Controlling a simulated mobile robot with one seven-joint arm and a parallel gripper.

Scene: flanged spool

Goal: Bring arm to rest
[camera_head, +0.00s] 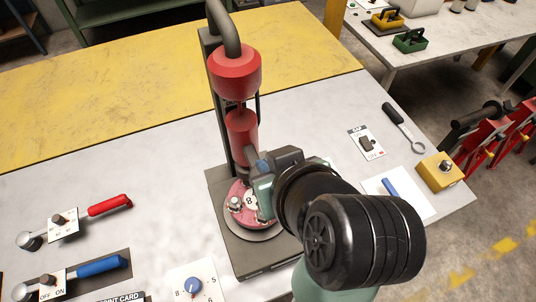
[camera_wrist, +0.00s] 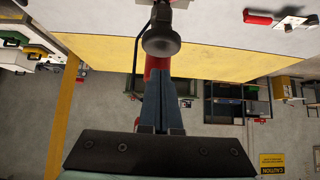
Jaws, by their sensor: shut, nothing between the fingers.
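My arm reaches in from the lower right in the head view. My gripper (camera_head: 258,166) is beside the red column of a bench press, just above its base. In the wrist view my gripper (camera_wrist: 160,75) shows its two blue-grey fingers close together, shut and empty. The red press (camera_head: 236,72) stands upright, and part of its red body (camera_wrist: 151,66) shows beside the fingers in the wrist view. A pink disc marked 8 (camera_head: 238,192) lies on the round plate at its foot, partly hidden by my gripper. I cannot tell whether the fingers touch the press.
The grey-white bench top (camera_head: 130,185) has free room left of the press. A red-handled lever (camera_head: 108,205), a blue-handled lever (camera_head: 98,266) and a dial card (camera_head: 195,284) lie lower left. A wrench (camera_head: 402,126) and yellow box (camera_head: 439,171) are at right.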

